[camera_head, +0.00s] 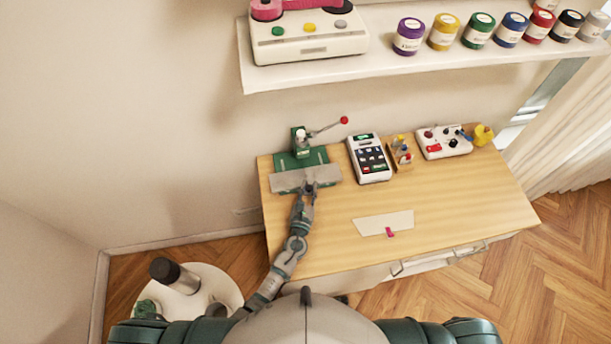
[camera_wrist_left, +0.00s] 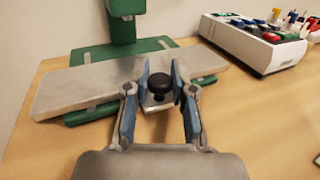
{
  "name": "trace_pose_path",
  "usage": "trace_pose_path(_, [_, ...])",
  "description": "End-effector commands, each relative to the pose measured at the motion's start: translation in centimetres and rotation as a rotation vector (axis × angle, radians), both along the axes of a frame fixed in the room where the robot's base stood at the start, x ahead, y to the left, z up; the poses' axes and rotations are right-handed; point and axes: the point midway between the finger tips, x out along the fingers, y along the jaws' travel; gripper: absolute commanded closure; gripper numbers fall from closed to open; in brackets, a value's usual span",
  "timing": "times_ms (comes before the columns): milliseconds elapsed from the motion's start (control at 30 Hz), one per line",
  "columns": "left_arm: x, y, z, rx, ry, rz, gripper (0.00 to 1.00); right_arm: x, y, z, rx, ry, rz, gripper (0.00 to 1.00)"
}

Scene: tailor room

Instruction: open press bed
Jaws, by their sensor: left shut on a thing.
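The press is a green machine (camera_head: 299,143) at the back left of the wooden table, with a lever that ends in a red ball. Its press bed is a long grey plate (camera_head: 288,182) at the front of the green base; it also shows in the left wrist view (camera_wrist_left: 75,88). A black knob (camera_wrist_left: 158,85) sits on a small metal tab at the bed's front edge. My left gripper (camera_head: 309,188) is at this front edge, its blue-padded fingers (camera_wrist_left: 160,88) on either side of the knob and shut on it. My right gripper is out of view.
A white keypad device (camera_head: 369,158), a small stand of coloured bottles (camera_head: 400,153) and a white control box (camera_head: 443,142) stand right of the press. A pale sheet (camera_head: 370,224) lies on the table front. A shelf (camera_head: 420,67) hangs above. The table's right front is clear.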

Motion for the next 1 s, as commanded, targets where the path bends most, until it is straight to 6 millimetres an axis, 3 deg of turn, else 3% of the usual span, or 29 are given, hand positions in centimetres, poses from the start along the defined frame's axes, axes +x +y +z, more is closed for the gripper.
trace_pose_path(333, [-0.6, -0.2, 0.2, -0.004, -0.003, -0.004, 1.0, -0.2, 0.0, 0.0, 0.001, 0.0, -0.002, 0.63])
trace_pose_path(367, [-0.6, -0.2, 0.2, -0.004, -0.003, -0.004, 0.71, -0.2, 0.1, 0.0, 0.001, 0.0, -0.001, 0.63])
trace_pose_path(433, [-0.6, -0.2, 0.2, -0.004, -0.003, -0.003, 0.54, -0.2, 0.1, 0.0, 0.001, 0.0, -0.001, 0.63])
trace_pose_path(767, [-0.7, -0.2, 0.1, -0.003, -0.003, -0.002, 0.53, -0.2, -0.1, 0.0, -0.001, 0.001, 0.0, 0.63])
trace_pose_path(867, [-1.6, 0.0, 0.1, -0.002, -0.002, -0.002, 0.53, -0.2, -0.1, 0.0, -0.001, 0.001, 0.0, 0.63])
trace_pose_path(1000, [-4.3, 0.6, 0.0, 0.0, 0.0, -0.004, 0.53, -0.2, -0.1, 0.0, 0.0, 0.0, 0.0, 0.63])
